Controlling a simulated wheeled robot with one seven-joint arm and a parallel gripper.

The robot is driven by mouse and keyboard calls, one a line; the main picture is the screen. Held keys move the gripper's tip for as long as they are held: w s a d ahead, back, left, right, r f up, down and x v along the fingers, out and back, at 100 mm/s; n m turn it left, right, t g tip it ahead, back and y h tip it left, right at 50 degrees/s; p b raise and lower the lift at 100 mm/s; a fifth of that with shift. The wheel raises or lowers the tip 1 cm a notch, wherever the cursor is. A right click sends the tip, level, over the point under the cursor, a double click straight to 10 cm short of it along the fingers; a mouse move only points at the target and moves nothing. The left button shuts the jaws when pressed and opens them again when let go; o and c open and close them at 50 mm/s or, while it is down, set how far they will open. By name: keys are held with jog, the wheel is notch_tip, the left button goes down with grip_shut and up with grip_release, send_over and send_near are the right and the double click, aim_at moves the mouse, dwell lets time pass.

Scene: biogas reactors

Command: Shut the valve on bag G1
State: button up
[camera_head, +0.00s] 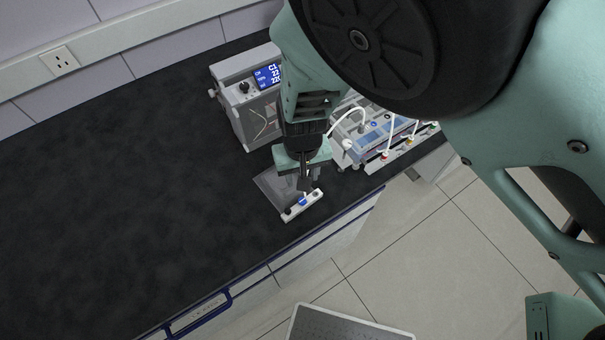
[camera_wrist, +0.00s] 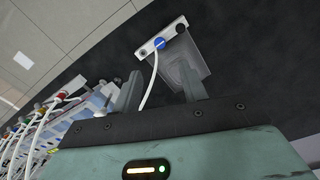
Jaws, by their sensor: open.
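A clear, flat gas bag (camera_head: 270,189) lies on the black bench near its front edge; it also shows in the wrist view (camera_wrist: 186,62). Along one end is a white bar (camera_head: 290,215) carrying a blue valve (camera_head: 303,202) and a dark round fitting. In the wrist view the blue valve (camera_wrist: 159,43) sits beyond my fingertips, and a white tube runs from it toward me between the fingers. My gripper (camera_head: 304,182) is open and points down over the bag. In the wrist view my gripper (camera_wrist: 158,82) has nothing between its fingers but the tube. I cannot read a G1 label.
A grey device with a blue display (camera_head: 268,76) stands behind the bag. A rack of instruments with white tubes and coloured fittings (camera_head: 385,135) is to the right. The bench (camera_head: 110,180) is clear on the left. A blue rail (camera_head: 270,267) runs along its front.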

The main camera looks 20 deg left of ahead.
notch_tip(320, 180, up, 6)
jog(key=p, duration=0.2)
jog(key=shift+f+p, duration=0.2)
jog(key=shift+p, duration=0.15)
jog(key=s+d+r+g+y+b, duration=0.1)
jog(key=s+d+r+b, duration=0.15)
jog(key=d+b, duration=0.4)
jog(key=s+d+r+g+y+b, duration=0.1)
jog(key=s+d+r+b, duration=0.1)
jog(key=d+r+b, duration=0.35)
jog(key=s+d+f+t+b, duration=0.1)
jog(key=s+d+b, duration=0.2)
jog(key=d, duration=0.3)
jog(key=s+d+f+n+t+h+b, duration=0.1)
jog(key=s+d+b, duration=0.2)
jog(key=d+b, duration=0.2)
jog(key=shift+s+d+f, duration=0.35)
jog(key=shift+d, duration=0.55)
